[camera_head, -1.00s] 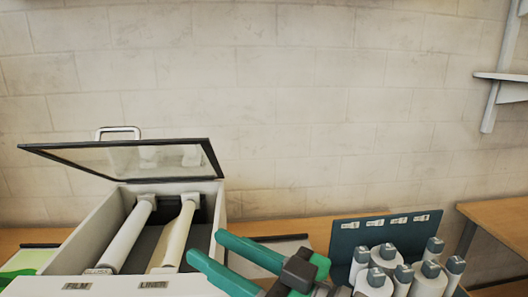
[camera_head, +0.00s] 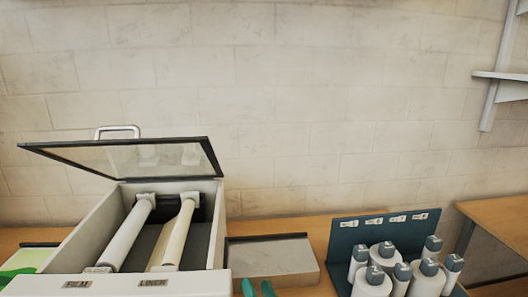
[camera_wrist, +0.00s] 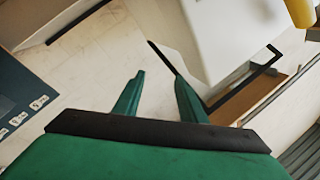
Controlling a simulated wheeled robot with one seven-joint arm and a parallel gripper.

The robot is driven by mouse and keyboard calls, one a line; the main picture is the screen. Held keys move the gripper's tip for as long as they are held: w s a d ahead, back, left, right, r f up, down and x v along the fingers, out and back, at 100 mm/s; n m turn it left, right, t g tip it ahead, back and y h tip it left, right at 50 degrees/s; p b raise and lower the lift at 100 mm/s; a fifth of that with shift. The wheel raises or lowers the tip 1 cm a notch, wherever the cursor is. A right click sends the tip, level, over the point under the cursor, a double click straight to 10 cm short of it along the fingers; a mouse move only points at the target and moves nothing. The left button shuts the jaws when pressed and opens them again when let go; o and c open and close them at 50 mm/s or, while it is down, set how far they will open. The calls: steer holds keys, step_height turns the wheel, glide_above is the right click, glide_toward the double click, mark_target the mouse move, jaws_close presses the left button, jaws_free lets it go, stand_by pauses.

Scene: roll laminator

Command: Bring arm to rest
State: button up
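My gripper (camera_head: 258,288) shows only as two green fingertips at the bottom edge of the head view. In the wrist view its two green fingers (camera_wrist: 158,95) stand apart with nothing between them. The rest of my arm is out of the head view. The laminator (camera_head: 215,235) stands at the left with its clear lid (camera_head: 120,158) raised. A white roll (camera_head: 127,233) lies on the side labelled FILM and a cream roll (camera_head: 174,235) on the side labelled LINER. My gripper is to the right of the laminator's front corner, apart from it.
A flat grey box (camera_head: 270,256) lies right of the laminator. A green sheet (camera_head: 22,262) lies at the far left. A wall shelf (camera_head: 505,77) is at upper right.

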steer(key=s+d+f+m+h, duration=0.1)
steer(key=s+f+h, duration=0.1)
steer(key=s+f, duration=0.35)
steer(key=s+d+f+m+g+h, duration=0.1)
steer(key=s+f+h, duration=0.15)
steer(key=f, duration=0.55)
steer(key=s+d+f+m+h, duration=0.1)
steer(key=s+f+h, duration=0.2)
steer(key=f, duration=0.4)
steer(key=s+a+f+n+g, duration=0.1)
steer(key=s+f+n, duration=0.1)
steer(key=s, duration=0.8)
steer(key=s+a+f+n+g, duration=0.1)
steer(key=s+f+n, duration=0.2)
steer(key=s, duration=0.7)
steer(key=shift+s+f, duration=0.35)
steer(key=shift+f, duration=0.15)
steer(key=shift+s+a+r+n, duration=0.1)
steer(key=shift+s+n, duration=0.2)
steer(key=shift+s, duration=0.05)
jaws_close()
steer(key=shift+a, duration=0.2)
